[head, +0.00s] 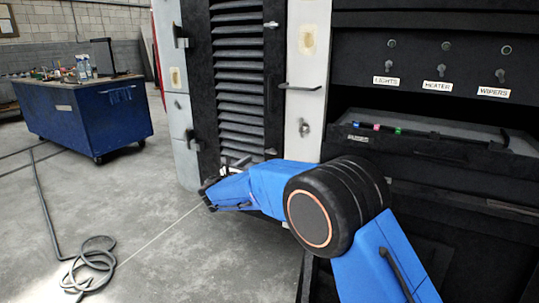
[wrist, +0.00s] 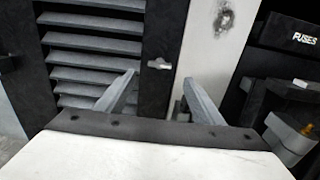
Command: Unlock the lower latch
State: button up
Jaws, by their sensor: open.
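The black louvered panel (head: 240,75) stands beside a white post. It has a small silver upper latch (head: 271,25) on its right edge and a lower latch (head: 270,151) further down. In the wrist view a small silver latch (wrist: 160,64) lies roughly level on the panel's dark right edge, close to the white post. My gripper (wrist: 160,77) is open and empty. Its two grey fingers point at the panel, one on either side of the latch in the picture, with no contact visible. In the head view my blue arm hides most of the gripper.
A bar handle (head: 300,87) and a small metal fitting (head: 304,128) stick out from the white post. A fuse tray (head: 430,143) and labelled switches (head: 443,70) are at right.

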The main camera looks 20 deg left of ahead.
aim_at(270, 152)
jog(key=w, duration=1)
jog(key=shift+w+d, duration=0.25)
jog(key=shift+d, duration=0.15)
jog(key=c, duration=1)
